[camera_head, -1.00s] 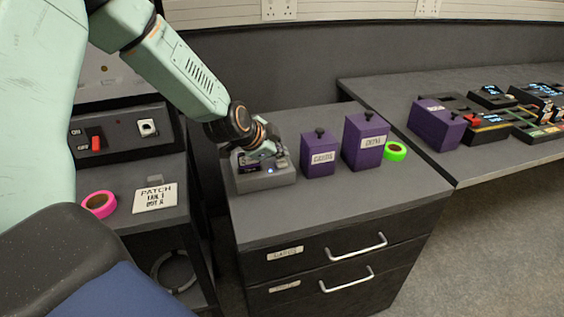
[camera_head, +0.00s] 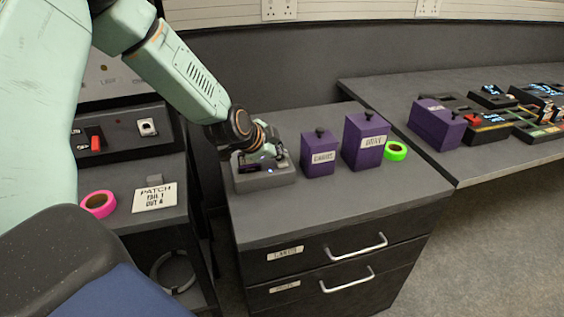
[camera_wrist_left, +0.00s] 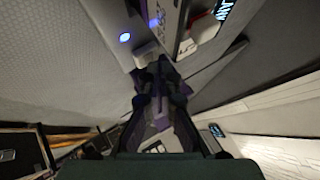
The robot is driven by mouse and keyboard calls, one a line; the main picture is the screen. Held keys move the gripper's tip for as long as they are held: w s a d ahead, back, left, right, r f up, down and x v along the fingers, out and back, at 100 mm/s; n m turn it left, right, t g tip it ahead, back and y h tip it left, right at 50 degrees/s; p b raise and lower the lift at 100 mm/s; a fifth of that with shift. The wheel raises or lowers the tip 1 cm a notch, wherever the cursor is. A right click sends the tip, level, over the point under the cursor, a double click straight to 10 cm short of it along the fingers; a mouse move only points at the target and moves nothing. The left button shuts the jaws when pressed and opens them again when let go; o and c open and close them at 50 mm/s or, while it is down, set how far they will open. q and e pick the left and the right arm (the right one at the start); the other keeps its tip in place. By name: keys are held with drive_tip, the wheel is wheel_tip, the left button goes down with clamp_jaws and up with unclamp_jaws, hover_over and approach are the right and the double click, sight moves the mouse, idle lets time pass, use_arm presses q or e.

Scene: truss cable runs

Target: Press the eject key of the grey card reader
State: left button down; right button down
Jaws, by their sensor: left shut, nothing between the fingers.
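The grey card reader (camera_head: 264,181) sits on the top of the dark drawer cabinet, near its left back part. A small blue light shows on it. My left gripper (camera_head: 279,160) is shut and empty, low over the reader's right side. In the left wrist view the closed fingertips (camera_wrist_left: 160,66) are close beside a small pale key-like block (camera_wrist_left: 146,54) on the reader (camera_wrist_left: 105,15). I cannot tell whether they touch it. The gripper hides part of the reader's top in the head view. My right gripper is out of view.
Two purple labelled boxes (camera_head: 319,155) (camera_head: 365,144) stand just right of the reader, with a green tape roll (camera_head: 395,151) beside them. A switch panel (camera_head: 125,140), pink tape roll (camera_head: 99,204) and white note card (camera_head: 155,196) are at left. The cabinet top's front is clear.

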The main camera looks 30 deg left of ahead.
sight(279, 164)
use_arm(q)
drive_tip(key=shift+f+b, duration=0.35)
drive_tip(key=shift+f, duration=0.2)
idle(0.6)
idle(0.4)
drive_tip(key=shift+r+p, duration=1)
drive_tip(key=shift+p, duration=0.2)
wheel_tip(279, 164, up, 5)
drive_tip(key=p, duration=0.6)
drive_tip(key=shift+s, duration=0.15)
